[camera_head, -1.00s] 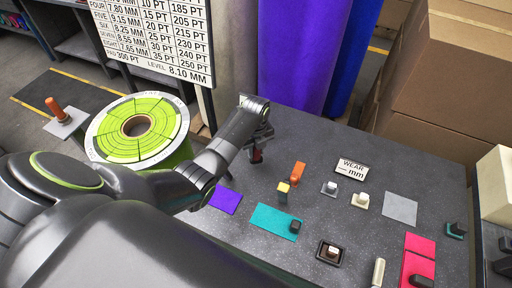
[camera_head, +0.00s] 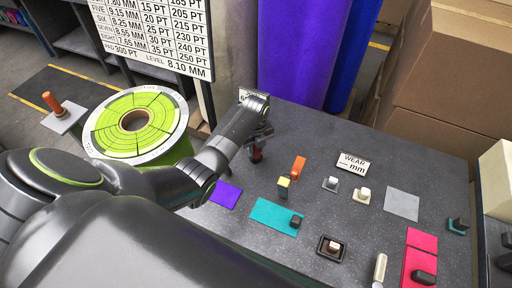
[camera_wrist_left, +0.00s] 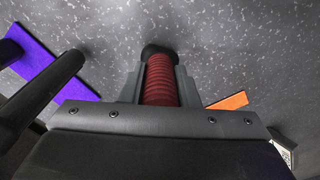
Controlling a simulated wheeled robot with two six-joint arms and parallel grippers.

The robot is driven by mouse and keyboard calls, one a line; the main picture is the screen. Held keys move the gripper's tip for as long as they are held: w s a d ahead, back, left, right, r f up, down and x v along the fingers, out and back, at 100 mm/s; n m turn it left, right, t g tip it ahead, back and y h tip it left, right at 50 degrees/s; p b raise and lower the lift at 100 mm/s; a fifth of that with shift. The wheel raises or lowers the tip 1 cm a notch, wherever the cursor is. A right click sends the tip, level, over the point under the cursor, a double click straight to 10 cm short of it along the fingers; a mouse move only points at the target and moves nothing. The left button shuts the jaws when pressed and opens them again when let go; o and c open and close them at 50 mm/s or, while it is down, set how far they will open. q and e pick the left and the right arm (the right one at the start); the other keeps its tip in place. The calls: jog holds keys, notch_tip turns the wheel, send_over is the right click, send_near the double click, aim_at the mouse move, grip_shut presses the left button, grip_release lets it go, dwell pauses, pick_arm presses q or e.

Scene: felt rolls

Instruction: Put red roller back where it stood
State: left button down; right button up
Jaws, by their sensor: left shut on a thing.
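The red roller (camera_wrist_left: 160,82) is a dark red ribbed cylinder with a black end, seen between the fingers in the left wrist view. My left gripper (camera_head: 257,146) is shut on it over the back left part of the grey table (camera_head: 310,125). In the head view the roller (camera_head: 257,155) shows as a small dark red piece under the gripper. Its black end is at or close to the table top; I cannot tell whether it touches. My right gripper is not in view.
A purple felt piece (camera_head: 226,194), an orange piece (camera_head: 298,167) and a yellow-topped block (camera_head: 284,184) lie near the gripper. A teal felt piece (camera_head: 272,217) is nearer. A green reel (camera_head: 135,122) stands left of the table. A WEAR sign (camera_head: 352,163) lies to the right.

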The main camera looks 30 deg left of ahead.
pick_arm(q)
jog(key=shift+f, duration=0.25)
jog(key=c, duration=1)
grip_release()
jog(key=shift+c, duration=0.2)
jog(key=shift+r, duration=0.1)
notch_tip(320, 180, up, 12)
jog(key=shift+r+b, duration=0.1)
jog(key=shift+b, duration=0.8)
jog(key=shift+r+p, duration=1.75)
jog(key=shift+r, duration=0.8)
